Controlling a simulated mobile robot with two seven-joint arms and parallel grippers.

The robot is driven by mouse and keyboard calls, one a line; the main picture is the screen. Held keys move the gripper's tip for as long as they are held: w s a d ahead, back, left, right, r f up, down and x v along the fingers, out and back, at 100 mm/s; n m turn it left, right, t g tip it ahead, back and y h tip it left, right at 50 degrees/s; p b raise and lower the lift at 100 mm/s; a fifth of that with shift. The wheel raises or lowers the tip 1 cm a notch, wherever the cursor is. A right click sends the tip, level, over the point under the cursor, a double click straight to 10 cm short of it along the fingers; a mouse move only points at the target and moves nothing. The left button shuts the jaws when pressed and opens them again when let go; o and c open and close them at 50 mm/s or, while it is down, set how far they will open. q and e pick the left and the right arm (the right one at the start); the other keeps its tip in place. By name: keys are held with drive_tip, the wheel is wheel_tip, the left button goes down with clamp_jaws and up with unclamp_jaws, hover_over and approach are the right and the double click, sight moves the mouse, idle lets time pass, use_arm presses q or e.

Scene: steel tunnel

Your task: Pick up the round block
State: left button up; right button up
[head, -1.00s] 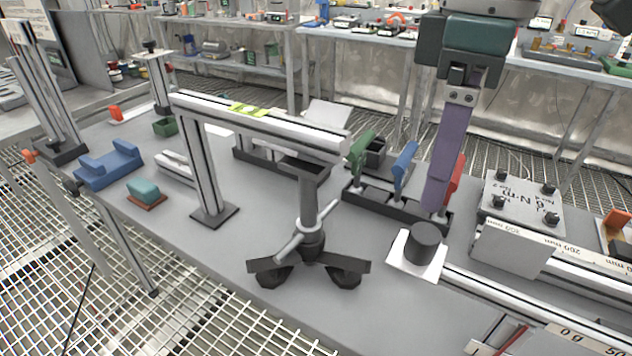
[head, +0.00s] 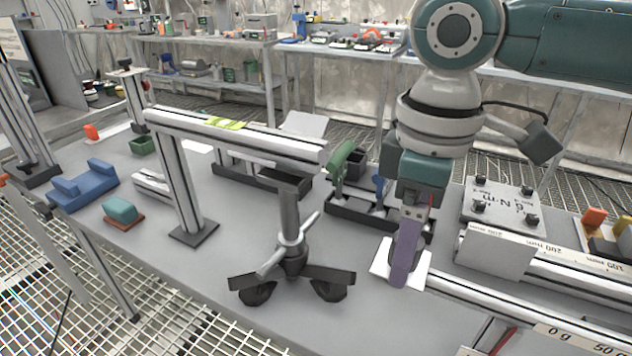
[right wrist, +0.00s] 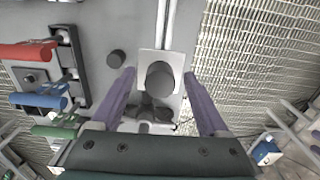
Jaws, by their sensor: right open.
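The round block, a dark grey cylinder (right wrist: 160,80), stands on a white square plate (right wrist: 146,62) in the right wrist view. In the head view the plate (head: 381,266) shows on the bench, but the block is hidden behind my right gripper. My right gripper (head: 403,280) points down over the plate with its long purple fingers. In the right wrist view the open fingers (right wrist: 160,76) lie on either side of the block, with a gap on each side. I cannot tell the exact height of the fingertips over the plate. My left gripper is not in view.
A black rack with green (head: 341,160) and blue handles stands behind my right gripper. A torque box (head: 500,207) and metal rail (head: 480,293) lie to the right. A black-footed stand (head: 289,250) is to the left. A smaller dark cylinder (right wrist: 116,59) is near the plate.

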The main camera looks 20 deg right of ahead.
clamp_jaws()
idle(0.4)
